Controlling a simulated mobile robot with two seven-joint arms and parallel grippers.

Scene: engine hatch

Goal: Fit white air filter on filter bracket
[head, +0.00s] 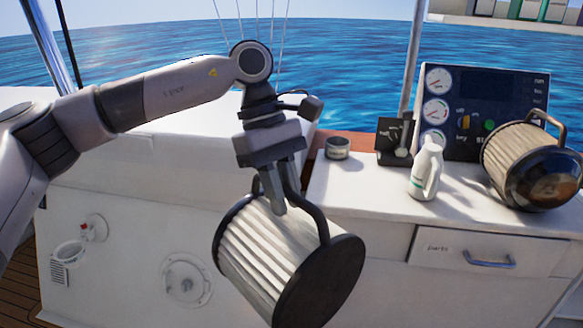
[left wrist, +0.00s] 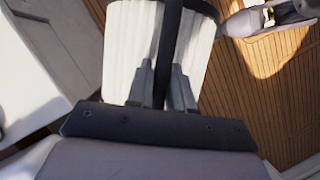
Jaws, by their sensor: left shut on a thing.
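My left gripper (head: 277,190) points down in the head view, shut on the black handle (head: 312,215) of the white air filter (head: 262,250). The filter is a pleated white cylinder with black end caps, held tilted in the air before the white cabinet. Its pleats and handle also show in the left wrist view (left wrist: 128,50), with the fingers around the handle. I cannot tell which fitting is the filter bracket. A round white fitting (head: 187,280) is on the cabinet front, left of the filter.
A second pleated filter (head: 520,160), more cream-coloured, lies on the counter (head: 365,195) at right. A white bottle (head: 426,168), a small round tin (head: 338,147) and a gauge panel (head: 485,110) stand there. Below is a drawer (head: 485,252). Wooden deck (left wrist: 255,95) lies below the gripper.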

